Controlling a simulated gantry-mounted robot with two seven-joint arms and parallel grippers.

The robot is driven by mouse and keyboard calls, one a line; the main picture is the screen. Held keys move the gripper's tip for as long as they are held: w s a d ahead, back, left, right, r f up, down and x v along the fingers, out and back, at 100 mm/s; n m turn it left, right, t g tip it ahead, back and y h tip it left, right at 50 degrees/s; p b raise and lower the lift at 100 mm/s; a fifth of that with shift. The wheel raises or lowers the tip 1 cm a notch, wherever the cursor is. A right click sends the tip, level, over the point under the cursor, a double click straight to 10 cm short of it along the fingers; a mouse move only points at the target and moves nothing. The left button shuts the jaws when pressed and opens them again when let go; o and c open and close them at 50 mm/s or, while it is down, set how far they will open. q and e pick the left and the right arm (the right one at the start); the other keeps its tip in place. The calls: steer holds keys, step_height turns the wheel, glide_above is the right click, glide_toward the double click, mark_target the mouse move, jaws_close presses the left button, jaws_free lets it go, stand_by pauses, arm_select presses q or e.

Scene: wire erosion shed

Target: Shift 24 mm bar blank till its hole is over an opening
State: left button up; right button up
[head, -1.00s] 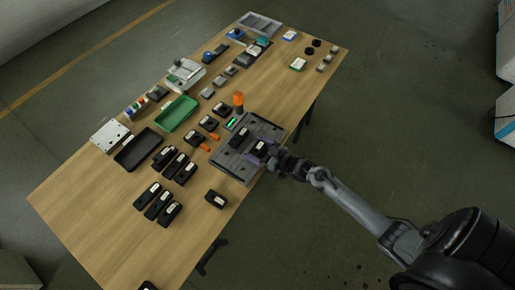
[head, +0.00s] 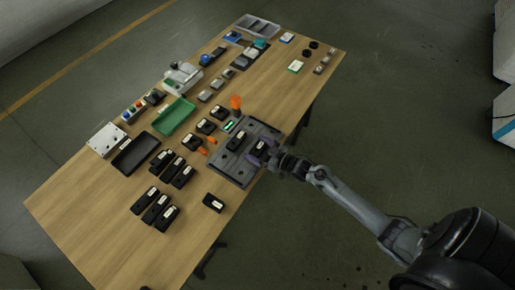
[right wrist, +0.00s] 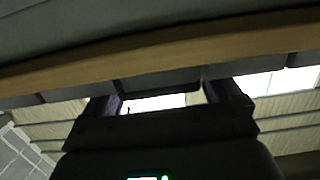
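A dark grey plate (head: 226,166) with holes lies at the table's right-hand long edge. On it sits a black block with a pale label (head: 237,141), and another black labelled block (head: 260,148) is at my right gripper (head: 263,150). I cannot tell which one is the 24 mm blank; its hole does not show clearly. My right gripper's purple fingers lie beside that second block; contact with it is unclear. In the right wrist view the two fingers (right wrist: 168,98) stand apart, with a dark shape at their far ends. My left gripper is out of view.
Several black labelled blocks (head: 158,208) stand in rows left of the plate, with one apart (head: 213,203) at the front. A black tray (head: 135,155), a green tray (head: 174,117) and an orange-topped post (head: 236,103) are nearby. The table's lower left is bare.

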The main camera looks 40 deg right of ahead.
steer(key=shift+o, duration=0.5)
steer(key=shift+s, duration=0.1)
steer(key=shift+s, duration=0.25)
steer(key=p+v, duration=0.1)
steer(key=v, duration=0.9)
steer(key=shift+p, duration=0.35)
steer(key=shift+d, duration=0.1)
